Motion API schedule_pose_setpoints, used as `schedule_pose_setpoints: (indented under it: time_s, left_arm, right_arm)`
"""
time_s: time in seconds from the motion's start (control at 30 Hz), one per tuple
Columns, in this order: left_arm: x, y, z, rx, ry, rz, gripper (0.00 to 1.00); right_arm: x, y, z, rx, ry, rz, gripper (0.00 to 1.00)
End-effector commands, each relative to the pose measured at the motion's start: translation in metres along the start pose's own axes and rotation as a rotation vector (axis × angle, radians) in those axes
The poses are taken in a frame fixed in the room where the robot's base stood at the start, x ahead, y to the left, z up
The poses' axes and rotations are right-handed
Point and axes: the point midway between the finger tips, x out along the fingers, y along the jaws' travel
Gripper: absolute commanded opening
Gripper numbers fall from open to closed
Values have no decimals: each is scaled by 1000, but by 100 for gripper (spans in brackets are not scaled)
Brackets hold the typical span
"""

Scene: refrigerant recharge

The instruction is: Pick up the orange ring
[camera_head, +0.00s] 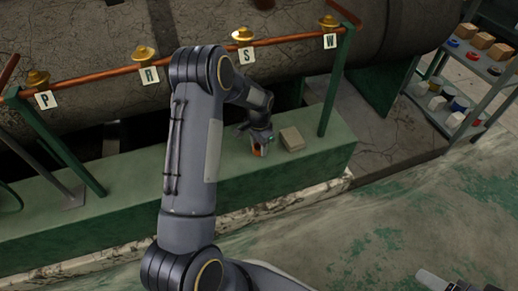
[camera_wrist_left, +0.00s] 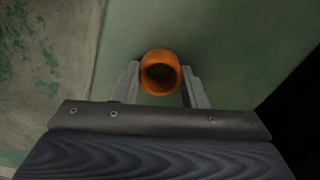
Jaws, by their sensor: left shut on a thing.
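The orange ring (camera_wrist_left: 160,56) sits between the two fingers of my left gripper (camera_wrist_left: 160,85) in the left wrist view, with its hole facing the camera. The fingers touch it on both sides, so the gripper is shut on it. In the head view the left gripper (camera_head: 259,146) is over the green ledge (camera_head: 235,180), and a bit of the orange ring (camera_head: 257,152) shows there. I cannot tell whether the ring still touches the ledge. At the lower right corner of the head view a part of my right arm shows, but its fingers are not clear.
A tan block (camera_head: 292,139) lies on the ledge just right of the left gripper. A copper pipe (camera_head: 197,63) with brass valves and letter tags runs behind. A shelf (camera_head: 437,122) with coloured items stands at the right. The floor in front is clear.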

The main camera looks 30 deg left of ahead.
Motion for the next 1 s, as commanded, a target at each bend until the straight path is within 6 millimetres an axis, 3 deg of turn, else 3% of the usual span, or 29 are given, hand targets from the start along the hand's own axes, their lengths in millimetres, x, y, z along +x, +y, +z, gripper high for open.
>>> schedule_pose_setpoints:
  time_s: [0.27,0.5,0.8,1.0]
  left_arm:
    - [-5,0,0,0,1,-1,25]
    - [-37,0,-1,0,3,-1,25]
    - [-102,59,2,7,2,0,25]
    - [-118,106,5,5,0,0,25]
  right_arm:
    - [-2,-1,-1,0,0,0,67]
    - [-12,-6,-6,0,0,0,67]
    - [-37,-17,-19,0,0,0,67]
    - [-46,-21,-23,0,0,0,67]
